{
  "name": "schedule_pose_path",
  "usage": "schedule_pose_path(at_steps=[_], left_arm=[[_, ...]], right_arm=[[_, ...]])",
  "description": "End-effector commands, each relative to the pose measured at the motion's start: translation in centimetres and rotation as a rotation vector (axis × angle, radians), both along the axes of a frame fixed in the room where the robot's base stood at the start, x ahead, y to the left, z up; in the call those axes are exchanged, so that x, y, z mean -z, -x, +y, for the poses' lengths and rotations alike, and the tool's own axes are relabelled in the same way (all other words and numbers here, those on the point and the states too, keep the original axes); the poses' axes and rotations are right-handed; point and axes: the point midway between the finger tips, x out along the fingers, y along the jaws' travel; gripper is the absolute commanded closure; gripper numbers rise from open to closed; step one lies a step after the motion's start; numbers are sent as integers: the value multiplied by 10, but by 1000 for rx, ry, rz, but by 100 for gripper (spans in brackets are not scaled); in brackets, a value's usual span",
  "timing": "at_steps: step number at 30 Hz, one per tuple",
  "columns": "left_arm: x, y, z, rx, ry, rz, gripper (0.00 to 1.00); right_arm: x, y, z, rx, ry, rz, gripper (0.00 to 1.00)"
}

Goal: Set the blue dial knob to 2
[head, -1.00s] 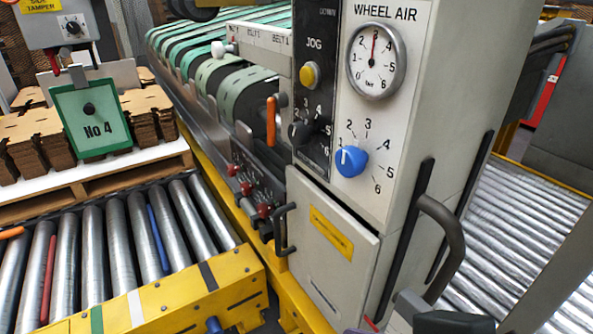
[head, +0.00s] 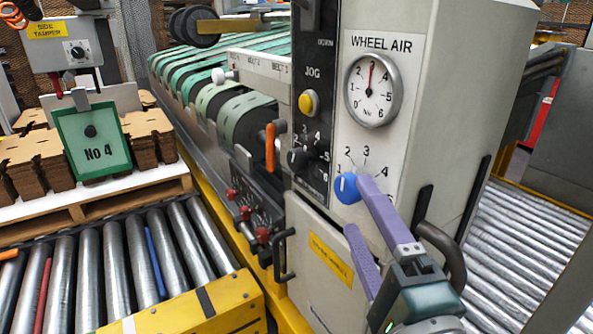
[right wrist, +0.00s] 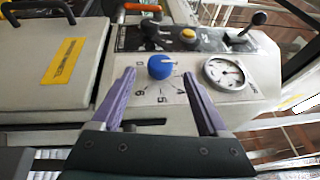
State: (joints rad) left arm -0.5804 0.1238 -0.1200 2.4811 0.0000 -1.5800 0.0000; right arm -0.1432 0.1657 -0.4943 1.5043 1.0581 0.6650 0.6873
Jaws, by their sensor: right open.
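The blue dial knob (head: 346,188) is on the grey machine's front panel, below the WHEEL AIR gauge. Its white mark points up and left, near the 1. My right gripper (head: 358,207) is open with purple fingers in front of the panel. One finger overlaps the knob's right edge in the head view and hides the 5 and 6. In the right wrist view the knob (right wrist: 161,67) shows ahead of the gap between the open fingertips (right wrist: 160,76), with no finger visibly touching it. My left gripper is out of view.
The WHEEL AIR gauge (head: 373,90) is above the knob. A black selector (head: 298,160), an orange lever (head: 270,147) and a yellow jog button (head: 308,103) are to its left. A dark curved handle (head: 445,250) juts out at lower right.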

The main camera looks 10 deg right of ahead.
Motion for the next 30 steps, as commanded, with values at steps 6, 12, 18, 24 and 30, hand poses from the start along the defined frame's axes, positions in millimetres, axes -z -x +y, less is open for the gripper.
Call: schedule_pose_path(at_steps=[6, 12, 18, 24, 30], left_arm=[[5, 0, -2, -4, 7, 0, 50], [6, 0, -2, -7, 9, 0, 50], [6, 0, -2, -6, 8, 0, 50], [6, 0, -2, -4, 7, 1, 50], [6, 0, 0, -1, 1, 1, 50]], right_arm=[[-5, -39, -2, 0, 1, -3, 23], [-7, -54, -2, -2, 2, -1, 23], [-7, -55, -2, -2, 2, 1, 23], [-7, -54, -2, -2, 3, 0, 39], [-7, -54, -2, -2, 3, 0, 61]])
